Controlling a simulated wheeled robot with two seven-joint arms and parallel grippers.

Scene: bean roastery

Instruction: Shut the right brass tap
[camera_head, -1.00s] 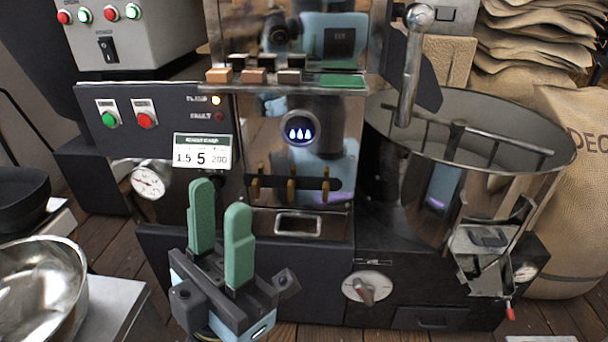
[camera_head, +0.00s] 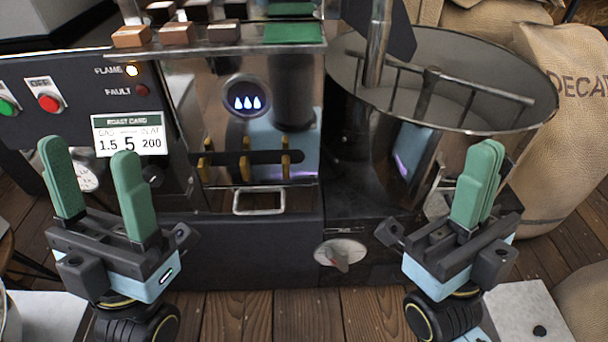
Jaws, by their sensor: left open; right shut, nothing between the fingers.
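The right brass tap (camera_head: 286,164) is the rightmost of three small upright brass levers on a dark horizontal slot in the roaster's shiny front panel. The middle brass tap (camera_head: 245,161) and left brass tap (camera_head: 207,160) stand beside it. My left gripper (camera_head: 92,156) is open and empty, fingers up, to the left of the taps in front of the control panel. My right gripper (camera_head: 484,150) is shut and empty, fingers up, to the right of the taps in front of the cooling drum. Neither gripper touches a tap.
A blue-lit three-drop display (camera_head: 246,97) is above the taps, with a drawer handle (camera_head: 259,201) below. A dial (camera_head: 340,253) is at the lower front. The roast card (camera_head: 130,136) is at left. The cooling drum (camera_head: 525,125) and a sack (camera_head: 575,120) are at right. The space before the taps is clear.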

